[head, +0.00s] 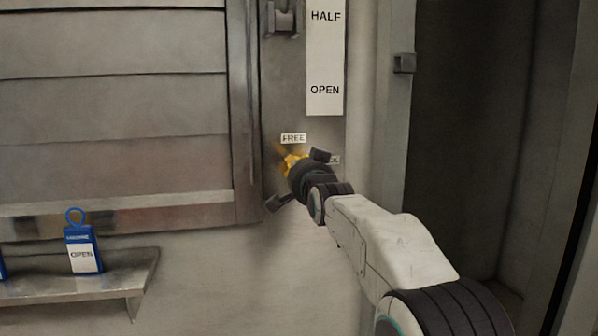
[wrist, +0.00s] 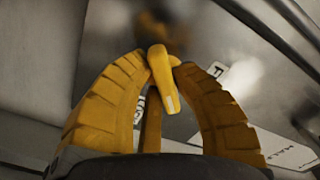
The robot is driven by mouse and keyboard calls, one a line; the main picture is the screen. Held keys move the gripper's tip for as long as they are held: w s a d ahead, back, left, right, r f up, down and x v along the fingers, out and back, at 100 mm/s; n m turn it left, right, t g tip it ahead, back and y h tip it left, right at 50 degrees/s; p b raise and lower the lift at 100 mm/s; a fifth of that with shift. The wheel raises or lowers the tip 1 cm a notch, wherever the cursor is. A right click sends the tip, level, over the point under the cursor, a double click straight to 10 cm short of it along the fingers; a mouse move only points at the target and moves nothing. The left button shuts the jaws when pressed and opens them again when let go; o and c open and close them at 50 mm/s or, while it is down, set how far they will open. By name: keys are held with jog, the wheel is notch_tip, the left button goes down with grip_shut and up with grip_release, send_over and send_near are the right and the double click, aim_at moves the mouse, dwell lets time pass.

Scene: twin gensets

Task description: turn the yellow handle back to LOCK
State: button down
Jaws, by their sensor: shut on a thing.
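The yellow handle (wrist: 163,80) shows in the wrist view as a short bar with a pale mark near its lower end. My gripper (wrist: 163,66) has two ribbed yellow fingers, shut on the handle from both sides. In the head view my gripper (head: 292,162) is at the grey wall plate, just below the FREE label (head: 293,138). There the handle cannot be told apart from the yellow fingers. A second small label (head: 335,160) is partly hidden by my wrist, and its text is not readable.
A white strip (head: 325,60) reading HALF and OPEN is above. A louvred shutter (head: 115,90) is left, over a shelf (head: 120,275) with a blue OPEN tag (head: 82,245). A metal latch (head: 404,63) is on the frame at right, beside a dark recess (head: 470,140).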

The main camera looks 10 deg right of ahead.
jog(key=m, duration=0.4)
jog(key=shift+a, duration=0.15)
jog(key=shift+m, duration=2.1)
jog(key=c, duration=1)
grip_release()
jog(key=shift+c, duration=0.2)
jog(key=shift+s, duration=0.1)
jog(key=s, duration=1.1)
jog(key=shift+s, duration=0.4)
